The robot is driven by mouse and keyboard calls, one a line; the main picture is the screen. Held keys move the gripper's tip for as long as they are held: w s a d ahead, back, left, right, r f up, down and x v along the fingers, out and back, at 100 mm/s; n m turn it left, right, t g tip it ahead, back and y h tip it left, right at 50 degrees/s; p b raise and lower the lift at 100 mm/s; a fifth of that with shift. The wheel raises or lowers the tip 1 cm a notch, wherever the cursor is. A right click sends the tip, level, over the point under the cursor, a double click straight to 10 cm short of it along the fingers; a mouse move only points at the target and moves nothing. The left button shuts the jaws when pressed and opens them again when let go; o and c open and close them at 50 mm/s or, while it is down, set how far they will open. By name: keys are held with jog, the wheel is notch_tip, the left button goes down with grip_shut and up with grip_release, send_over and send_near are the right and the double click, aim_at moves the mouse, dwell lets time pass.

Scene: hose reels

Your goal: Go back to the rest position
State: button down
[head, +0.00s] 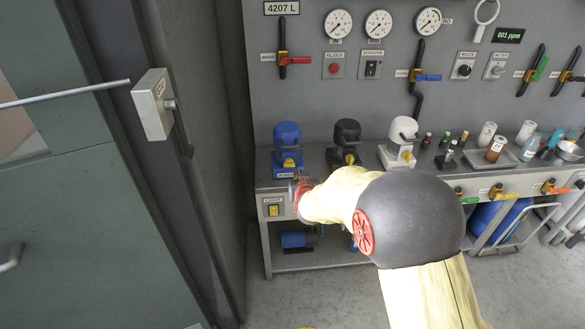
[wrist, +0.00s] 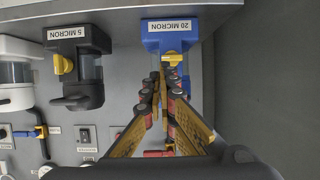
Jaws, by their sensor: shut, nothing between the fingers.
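My arm reaches forward in the head view. My gripper (head: 301,187) is at the left end of the workbench, just in front of the blue filter unit (head: 287,147), and partly hidden by my arm. In the wrist view my gripper (wrist: 167,80) has its two fingers shut with nothing between them. The tips point at the yellow knob (wrist: 173,59) of the blue unit (wrist: 178,28), labelled 20 MICRON. I cannot tell whether they touch it.
A black filter unit (head: 346,141) and a white one (head: 401,141) stand to the right on the workbench (head: 364,184). A wall panel (head: 340,95) with gauges and valves rises behind. A dark door frame (head: 135,150) is at left. Floor (head: 310,292) is clear below.

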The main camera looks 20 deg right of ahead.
jog(key=s+a+f+g+y, duration=0.2)
jog(key=s+a+f+g, duration=0.2)
jog(key=s+f, duration=0.45)
jog(key=s+a+r+n+g+y, duration=0.1)
jog(key=s+a+r+g, duration=0.15)
jog(key=s, duration=0.45)
jog(key=s+a+r+n+g+p, duration=0.1)
jog(key=s+a+r+p, duration=0.1)
jog(key=s+r, duration=0.75)
jog(key=s+a+r+n+g+p, duration=0.1)
jog(key=s+a+r+g+p, duration=0.15)
jog(key=s+r, duration=0.75)
jog(key=s+a+r+t, duration=0.1)
jog(key=s+r+t, duration=0.2)
jog(key=s+r, duration=0.2)
jog(key=shift+s+a+r+y+p, duration=0.15)
jog(key=shift+s+r+y+p, duration=0.15)
jog(key=shift+s+r, duration=0.05)
jog(key=c, duration=2.6)
grip_release()
